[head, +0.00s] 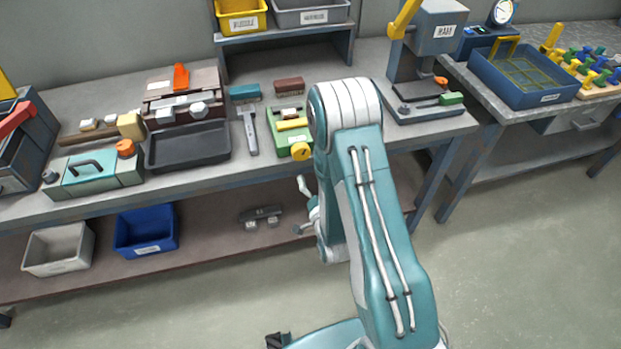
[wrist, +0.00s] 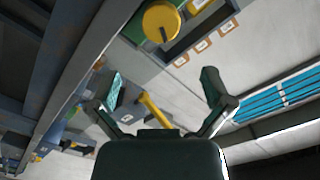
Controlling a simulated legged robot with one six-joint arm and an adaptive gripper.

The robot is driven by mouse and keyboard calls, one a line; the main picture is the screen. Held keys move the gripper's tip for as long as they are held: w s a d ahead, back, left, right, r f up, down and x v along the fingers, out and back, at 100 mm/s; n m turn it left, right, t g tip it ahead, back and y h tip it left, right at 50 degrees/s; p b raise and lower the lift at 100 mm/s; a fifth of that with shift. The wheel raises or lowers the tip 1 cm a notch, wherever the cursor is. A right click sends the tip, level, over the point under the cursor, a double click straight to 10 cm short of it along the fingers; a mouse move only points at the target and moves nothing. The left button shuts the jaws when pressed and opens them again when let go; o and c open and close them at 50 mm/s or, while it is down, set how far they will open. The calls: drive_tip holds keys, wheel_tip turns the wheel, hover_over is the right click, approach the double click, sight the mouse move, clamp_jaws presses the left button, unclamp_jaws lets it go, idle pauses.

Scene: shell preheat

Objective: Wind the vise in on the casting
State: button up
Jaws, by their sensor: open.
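The green vise (head: 281,131) stands at the front of the bench, with a yellow bar across its top and a round yellow handwheel (head: 301,152) at its front edge. The handwheel also shows at the top of the wrist view (wrist: 161,21), with a dark knob on its face. A small grey piece behind the yellow bar may be the casting; I cannot tell. My gripper (head: 304,208) is below and in front of the bench edge, partly hidden by my arm. In the wrist view my gripper (wrist: 162,103) has its fingers spread and empty, apart from the handwheel.
A dark tray (head: 188,147), a teal case (head: 95,174) and a caliper-like tool (head: 249,132) lie left of the vise. A press (head: 430,75) stands to the right. Blue (head: 147,231) and white (head: 59,249) bins sit on the lower shelf. Open floor lies in front.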

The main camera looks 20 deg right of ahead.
sight(302, 155)
drive_tip(key=w+n, duration=1.1)
drive_tip(key=n, duration=0.1)
drive_tip(key=shift+w+a, duration=0.1)
drive_tip(key=shift+w, duration=0.25)
drive_tip(key=c, duration=1)
